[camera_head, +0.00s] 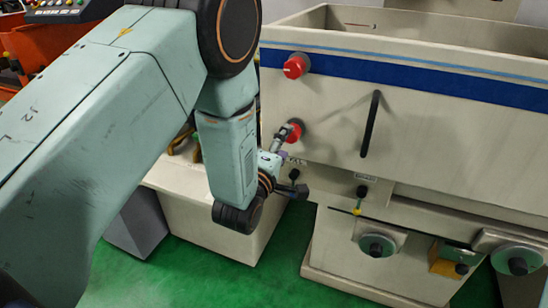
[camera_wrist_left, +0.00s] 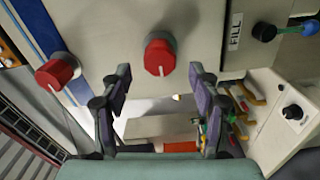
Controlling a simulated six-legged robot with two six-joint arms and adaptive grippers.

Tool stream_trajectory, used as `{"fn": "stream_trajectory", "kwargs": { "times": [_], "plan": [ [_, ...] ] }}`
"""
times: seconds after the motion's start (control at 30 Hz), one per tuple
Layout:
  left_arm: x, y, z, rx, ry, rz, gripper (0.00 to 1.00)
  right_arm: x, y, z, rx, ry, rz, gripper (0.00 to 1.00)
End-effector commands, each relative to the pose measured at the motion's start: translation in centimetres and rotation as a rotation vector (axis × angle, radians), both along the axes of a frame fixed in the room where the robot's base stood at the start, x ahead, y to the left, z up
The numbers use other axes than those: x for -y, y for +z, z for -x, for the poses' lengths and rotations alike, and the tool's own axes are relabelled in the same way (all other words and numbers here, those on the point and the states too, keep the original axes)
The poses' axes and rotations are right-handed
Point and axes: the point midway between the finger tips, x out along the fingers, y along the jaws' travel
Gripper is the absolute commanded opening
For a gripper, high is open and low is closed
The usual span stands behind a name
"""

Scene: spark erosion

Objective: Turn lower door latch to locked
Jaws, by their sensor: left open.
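The lower door latch (camera_head: 297,131) is a red round knob on the cream machine front, partly hidden behind my left gripper (camera_head: 286,142) in the head view. In the left wrist view the lower latch (camera_wrist_left: 160,54) lies ahead, between and a little beyond the fingertips of my open left gripper (camera_wrist_left: 160,78). A white line marks its face and points down in that picture. The fingers do not visibly touch it. The upper latch (camera_head: 296,66), also red, sits above by the blue stripe; it also shows at left in the left wrist view (camera_wrist_left: 54,73).
A black vertical handle (camera_head: 370,124) is on the door to the right. A FILL label (camera_wrist_left: 236,31) is near the lower latch. Green floor (camera_head: 285,270) shows below.

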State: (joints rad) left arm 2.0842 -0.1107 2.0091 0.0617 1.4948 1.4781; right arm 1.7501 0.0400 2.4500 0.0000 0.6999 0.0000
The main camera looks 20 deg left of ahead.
Motion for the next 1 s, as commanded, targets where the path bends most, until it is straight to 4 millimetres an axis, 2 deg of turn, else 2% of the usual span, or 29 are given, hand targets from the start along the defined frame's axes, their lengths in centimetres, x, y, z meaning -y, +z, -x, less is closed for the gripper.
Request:
{"fn": "stream_trajectory", "kwargs": {
  "times": [0.2, 0.4, 1.0],
  "plan": [
    [-0.2, -0.1, 4.0, -0.003, 0.0, 0.0, 0.62, 0.0, 0.0, 0.0, 0.0, 0.0, 0.0, 0.4],
    [-0.2, 0.0, 6.0, 0.0, 0.001, 0.0, 0.62, 0.0, 0.0, 0.0, 0.0, 0.0, 0.0, 0.4],
    [-0.2, 0.0, 6.4, 0.002, 0.001, -0.02, 0.62, 0.0, 0.0, 0.0, 0.0, 0.0, 0.0, 0.4]
  ]
}}
